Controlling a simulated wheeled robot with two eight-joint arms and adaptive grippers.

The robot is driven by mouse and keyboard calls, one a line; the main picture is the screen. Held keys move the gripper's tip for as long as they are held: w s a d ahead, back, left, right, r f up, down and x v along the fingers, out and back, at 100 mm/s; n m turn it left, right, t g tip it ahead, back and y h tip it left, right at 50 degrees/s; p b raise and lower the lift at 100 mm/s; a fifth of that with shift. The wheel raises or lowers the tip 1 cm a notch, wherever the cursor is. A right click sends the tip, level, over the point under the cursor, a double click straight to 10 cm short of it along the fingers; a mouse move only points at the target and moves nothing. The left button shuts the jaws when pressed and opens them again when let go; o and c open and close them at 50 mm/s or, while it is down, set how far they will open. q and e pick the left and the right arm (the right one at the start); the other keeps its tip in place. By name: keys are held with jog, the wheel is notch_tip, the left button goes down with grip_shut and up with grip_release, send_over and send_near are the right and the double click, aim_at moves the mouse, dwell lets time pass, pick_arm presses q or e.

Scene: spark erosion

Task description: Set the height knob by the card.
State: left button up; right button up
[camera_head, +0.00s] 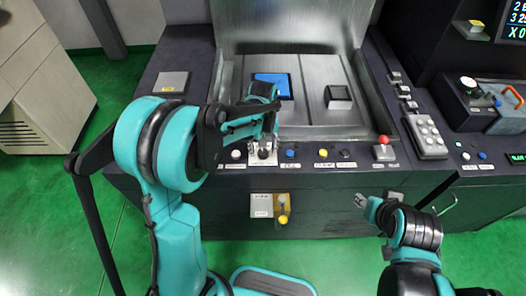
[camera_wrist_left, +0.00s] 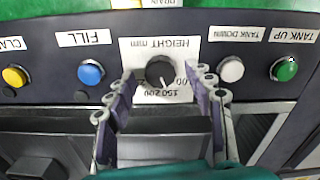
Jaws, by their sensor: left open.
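The black height knob (camera_wrist_left: 160,72) sits on a white plate (camera_wrist_left: 186,50) marked HEIGHT mm, upside down in the left wrist view. Its white mark points down and slightly right there, toward the printed numbers; the exact value is hard to read. My left gripper (camera_wrist_left: 162,82) is open, with its fingertips on either side of the knob; contact cannot be told. In the head view my left gripper (camera_head: 263,146) covers much of the knob. A pale rectangle (camera_head: 261,205) on the machine's front may be the card; its text is unreadable. My right gripper (camera_head: 376,202) is small, its jaws unclear.
A blue button (camera_wrist_left: 90,72) and a white button (camera_wrist_left: 230,69) flank the knob, with yellow and green ones farther out. A red-topped control (camera_head: 383,143) and a keypad (camera_head: 427,136) stand at the right. The metal tank (camera_head: 310,116) lies behind the panel.

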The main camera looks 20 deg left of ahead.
pick_arm(q)
jog(key=shift+f, duration=0.65)
jog(key=c, duration=1.2)
jog(key=shift+o, duration=0.2)
jog(key=shift+m, duration=0.3)
jog(key=m, duration=0.3)
jog(key=shift+b, duration=0.3)
jog(key=shift+m, duration=2)
